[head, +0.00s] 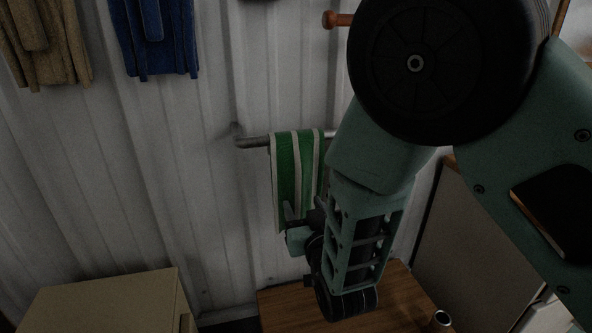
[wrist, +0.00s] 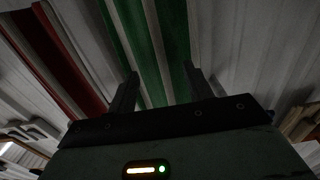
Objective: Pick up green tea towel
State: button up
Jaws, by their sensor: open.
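The green tea towel (head: 287,165) with pale stripes hangs over a metal rail (head: 252,142) on the corrugated wall. My arm hides its right part in the head view. In the wrist view the towel (wrist: 172,50) runs between and beyond my two fingers. My gripper (wrist: 157,85) is open, with one finger on each side of the towel's green stripes. In the head view my gripper (head: 300,222) is at the towel's lower end, partly hidden by my wrist. I cannot tell whether the fingers touch the cloth.
A beige box-like cabinet (head: 105,302) stands at lower left. Blue cloth (head: 155,40) and tan cloth (head: 45,45) hang high on the wall. A red strip (wrist: 55,60) shows in the wrist view.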

jog(key=shift+w+a, duration=0.1)
jog(key=shift+w, duration=0.4)
grip_shut()
jog(key=shift+r, duration=0.2)
